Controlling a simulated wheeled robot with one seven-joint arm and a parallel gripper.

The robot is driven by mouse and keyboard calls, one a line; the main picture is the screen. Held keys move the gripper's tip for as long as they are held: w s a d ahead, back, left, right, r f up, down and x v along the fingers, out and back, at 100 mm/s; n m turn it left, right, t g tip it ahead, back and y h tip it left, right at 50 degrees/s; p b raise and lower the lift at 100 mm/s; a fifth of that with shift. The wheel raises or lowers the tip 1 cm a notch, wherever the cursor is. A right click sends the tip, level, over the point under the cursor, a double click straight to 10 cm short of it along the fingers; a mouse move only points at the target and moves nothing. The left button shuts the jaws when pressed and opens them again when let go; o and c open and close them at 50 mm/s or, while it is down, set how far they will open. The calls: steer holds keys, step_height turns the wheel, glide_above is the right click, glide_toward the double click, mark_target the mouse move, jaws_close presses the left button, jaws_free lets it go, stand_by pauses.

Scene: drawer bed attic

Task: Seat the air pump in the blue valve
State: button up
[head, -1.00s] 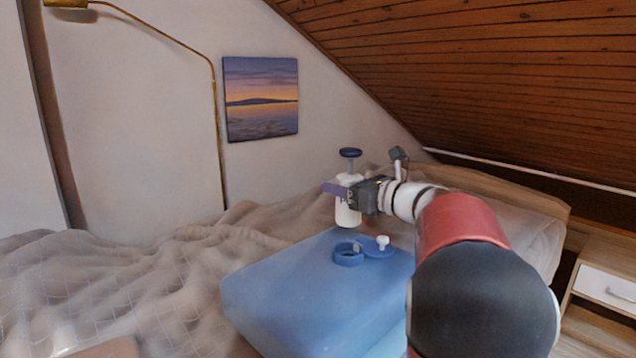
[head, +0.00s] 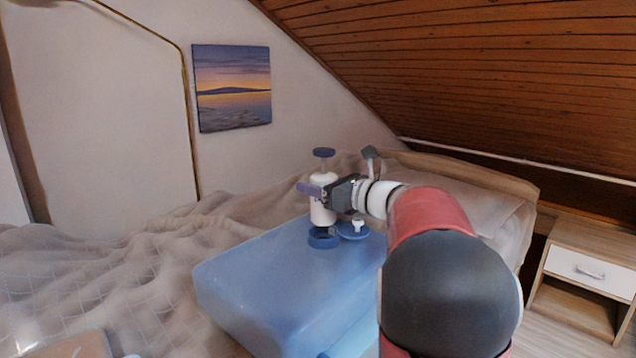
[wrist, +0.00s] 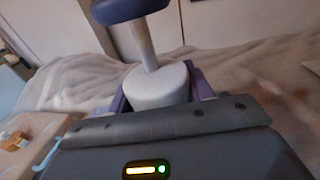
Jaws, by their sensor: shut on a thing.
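The air pump (head: 322,211) is a white cylinder with a grey rod and a dark blue top handle. My gripper (head: 312,190) is shut on its body from the right side and holds it roughly upright. In the wrist view the pump (wrist: 157,86) sits between the purple fingers (wrist: 160,95). The blue valve (head: 322,240) is a ring on top of the blue mattress-like block (head: 270,290). The pump's lower end is right above or at the ring. I cannot tell whether it is inside it.
A blue flap with a white plug (head: 355,229) lies to the right of the valve. A rumpled beige blanket (head: 120,260) covers the bed. A wooden nightstand (head: 585,270) stands at the right. The sloped wooden ceiling (head: 460,80) hangs over the right side.

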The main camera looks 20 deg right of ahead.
mark_target(319, 205)
steer(key=shift+f+b, duration=0.45)
steer(key=shift+f, duration=0.45)
steer(key=shift+f+b, duration=0.95)
steer(key=shift+f, duration=0.65)
stand_by(1.0)
steer(key=o, duration=1.2)
steer(key=shift+o, duration=0.2)
steer(key=shift+s, duration=0.1)
steer(key=v, duration=0.7)
steer(key=shift+s+d, duration=0.25)
steer(key=shift+s, duration=0.05)
